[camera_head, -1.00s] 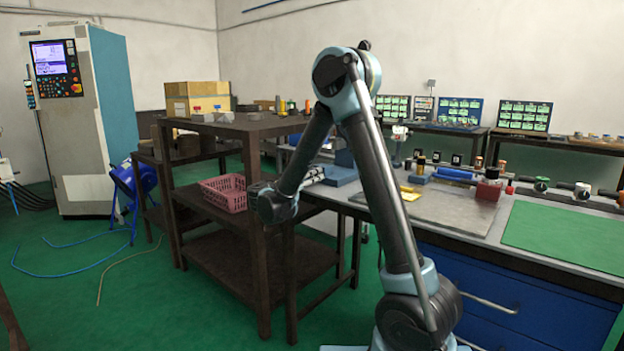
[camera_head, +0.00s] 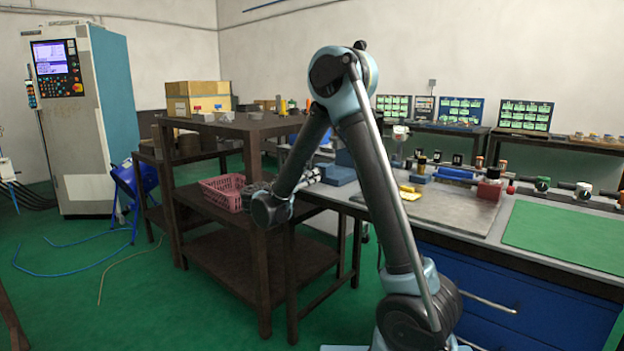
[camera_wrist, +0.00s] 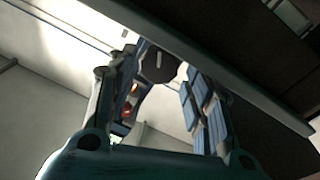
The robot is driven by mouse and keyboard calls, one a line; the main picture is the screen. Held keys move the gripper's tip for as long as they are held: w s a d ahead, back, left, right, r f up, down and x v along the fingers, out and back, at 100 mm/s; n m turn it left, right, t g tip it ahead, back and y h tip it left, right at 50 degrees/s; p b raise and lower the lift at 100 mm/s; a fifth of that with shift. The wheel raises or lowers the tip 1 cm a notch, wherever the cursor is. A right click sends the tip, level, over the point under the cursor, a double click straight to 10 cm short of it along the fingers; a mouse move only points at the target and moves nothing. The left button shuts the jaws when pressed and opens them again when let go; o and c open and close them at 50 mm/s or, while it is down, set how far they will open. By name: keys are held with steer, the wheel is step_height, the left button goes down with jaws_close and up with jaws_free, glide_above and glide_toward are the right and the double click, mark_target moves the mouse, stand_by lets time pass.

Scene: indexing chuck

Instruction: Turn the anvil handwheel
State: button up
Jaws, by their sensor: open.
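My gripper (camera_head: 310,178) is at the left end of the grey bench, beside the dark shelf unit, pointing right toward a blue block-like fixture (camera_head: 340,175). In the wrist view my gripper (camera_wrist: 160,95) is open, with one finger at left and one ridged finger at right. A dark round part (camera_wrist: 158,66) shows between and beyond the fingers, with small red and orange spots (camera_wrist: 128,103) near the left finger. I cannot tell whether this dark part is the anvil handwheel. No handwheel is clearly identifiable in the head view; my arm hides part of the bench.
The dark shelf unit (camera_head: 250,126) stands close to my gripper, with a pink basket (camera_head: 222,192) on its middle shelf. A grey plate (camera_head: 450,208), a red block (camera_head: 489,188) and a green mat (camera_head: 565,238) are on the bench. Green floor is open at left.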

steer(key=r+v, duration=0.1)
steer(key=v, duration=0.8)
steer(key=shift+f, duration=0.5)
steer(key=o, duration=0.3)
steer(key=s+a+r+m+g, duration=0.1)
steer(key=s+a+m, duration=0.3)
steer(key=a, duration=0.1)
steer(key=shift+y, duration=0.3)
steer(key=x, duration=1.7)
steer(key=shift+s+d+r, duration=0.1)
steer(key=shift+d+r, duration=0.05)
steer(key=shift+d, duration=0.3)
steer(key=c, duration=1.1)
